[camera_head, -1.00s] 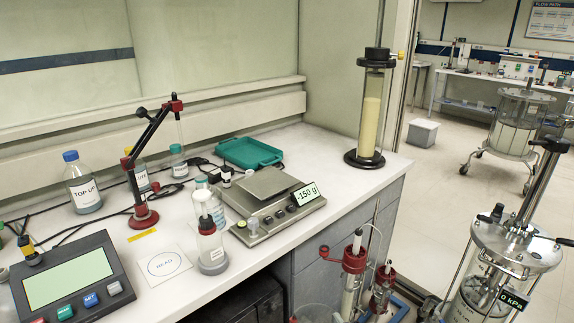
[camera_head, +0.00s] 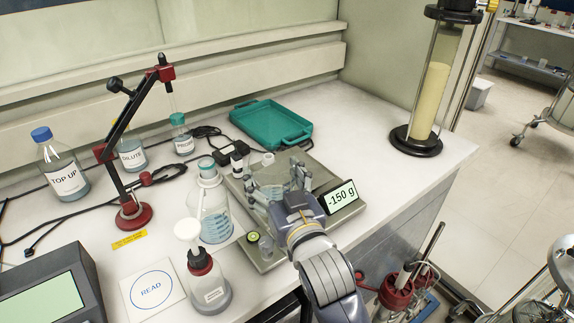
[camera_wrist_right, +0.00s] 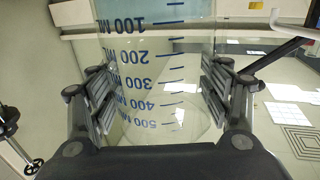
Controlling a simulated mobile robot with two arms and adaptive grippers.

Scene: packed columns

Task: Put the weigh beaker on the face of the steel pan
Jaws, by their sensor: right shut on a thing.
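The weigh beaker, clear with blue graduations, fills the middle of the right wrist view (camera_wrist_right: 150,65). My right gripper (camera_wrist_right: 160,95) is shut on it, with a finger pad on each side. In the head view my right gripper (camera_head: 278,180) is over the balance, and the beaker (camera_head: 270,184) shows faintly between its fingers. The steel pan (camera_head: 318,175) is beneath, mostly covered by the gripper. The beaker's base is hidden, so I cannot tell whether it touches the pan. The balance display (camera_head: 341,196) reads -150 g. My left gripper is not in view.
A glass column (camera_head: 430,95) stands at the back right. A READ card (camera_head: 152,290) lies at the front left.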

